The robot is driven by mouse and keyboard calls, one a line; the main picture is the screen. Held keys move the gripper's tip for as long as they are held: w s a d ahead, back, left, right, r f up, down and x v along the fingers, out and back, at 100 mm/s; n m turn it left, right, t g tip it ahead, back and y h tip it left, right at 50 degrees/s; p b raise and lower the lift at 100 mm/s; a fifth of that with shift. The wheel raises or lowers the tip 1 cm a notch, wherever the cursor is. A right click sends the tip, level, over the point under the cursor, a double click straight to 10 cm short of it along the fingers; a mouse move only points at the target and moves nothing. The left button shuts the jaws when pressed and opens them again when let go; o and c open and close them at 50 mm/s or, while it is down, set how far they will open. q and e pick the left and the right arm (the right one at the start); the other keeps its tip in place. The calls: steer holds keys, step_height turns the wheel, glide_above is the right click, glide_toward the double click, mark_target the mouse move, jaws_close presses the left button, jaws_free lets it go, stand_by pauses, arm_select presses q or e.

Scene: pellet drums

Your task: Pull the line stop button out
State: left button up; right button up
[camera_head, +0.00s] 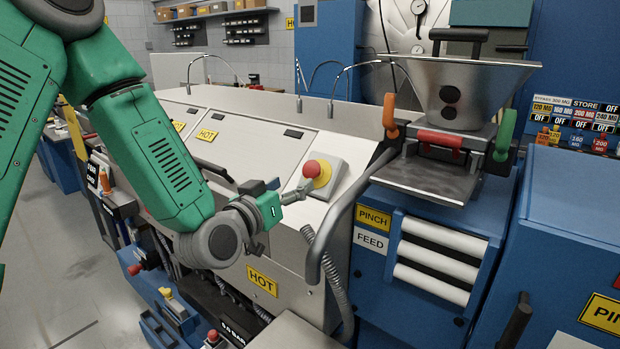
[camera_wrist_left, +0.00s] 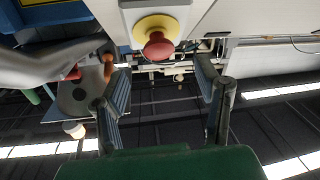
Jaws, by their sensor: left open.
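The line stop button (camera_head: 312,168) is a red mushroom head on a yellow disc, on a pale grey box (camera_head: 332,184) fixed to the machine's sloping front. My left gripper (camera_head: 303,191) reaches in from the left, just below and left of the red head. In the left wrist view the red head (camera_wrist_left: 158,46) shows ahead, near the top and between the lines of the two fingers. The left gripper (camera_wrist_left: 160,78) is open there, with nothing between its fingers. I see no contact with the button. My right gripper is not in view.
A grey bent pipe (camera_head: 330,225) and a ribbed hose rise close right of the gripper. A steel hopper (camera_head: 465,90) with orange and green handles stands further right, above white rollers (camera_head: 437,255). Yellow HOT labels (camera_head: 262,281) mark the machine's panels.

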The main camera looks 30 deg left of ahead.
mark_target(308, 173)
arm_select(q)
steer(key=w+p, duration=0.1)
steer(key=w, duration=0.5)
steer(key=shift+w+r, duration=0.1)
steer(key=shift+w, duration=0.25)
steer(key=shift+w+a, duration=0.15)
steer(key=shift+w, duration=0.5)
steer(key=shift+w+a, duration=0.15)
steer(key=shift+w, duration=0.05)
